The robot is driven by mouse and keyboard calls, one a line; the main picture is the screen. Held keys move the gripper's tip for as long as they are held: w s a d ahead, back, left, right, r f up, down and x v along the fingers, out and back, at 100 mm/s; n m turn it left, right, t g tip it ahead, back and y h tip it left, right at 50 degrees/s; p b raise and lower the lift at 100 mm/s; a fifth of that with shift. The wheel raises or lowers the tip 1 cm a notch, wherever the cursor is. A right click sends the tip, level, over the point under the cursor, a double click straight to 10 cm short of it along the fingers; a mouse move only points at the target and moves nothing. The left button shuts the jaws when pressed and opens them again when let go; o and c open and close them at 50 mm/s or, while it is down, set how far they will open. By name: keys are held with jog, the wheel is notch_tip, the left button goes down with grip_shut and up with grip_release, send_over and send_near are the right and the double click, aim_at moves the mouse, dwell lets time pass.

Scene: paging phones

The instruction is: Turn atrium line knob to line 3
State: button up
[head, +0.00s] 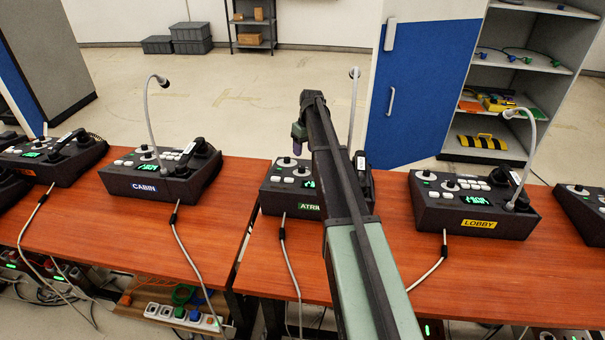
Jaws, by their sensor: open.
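The atrium paging phone (270,200) is a dark box on the orange-brown table, with a green label (308,207) reading "ATRI", the rest covered by my arm. Its panel shows a knob (287,161) at the back left, another knob (302,171) closer to the arm, white buttons and a partly covered green display (311,184). I cannot read either knob's setting. My gripper (298,146) hangs from the arm's far end, small and dark, above the back of the atrium panel. It is open and holds nothing visible; its fingers are hard to make out.
The cabin phone (150,188) stands to the left and the lobby phone (470,222) to the right, each with a tall gooseneck microphone. The atrium microphone (354,95) rises just right of my arm. A blue-doored cabinet (425,90) stands behind.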

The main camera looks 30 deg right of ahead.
aim_at(302, 167)
jog(key=f+b, duration=0.4)
jog(key=f, duration=0.1)
jog(key=a+f+b, duration=0.1)
jog(key=f+b, duration=0.1)
jog(key=shift+s+f, duration=0.1)
jog(key=shift+f, duration=0.25)
jog(key=shift+r, duration=0.1)
jog(key=c, duration=0.9)
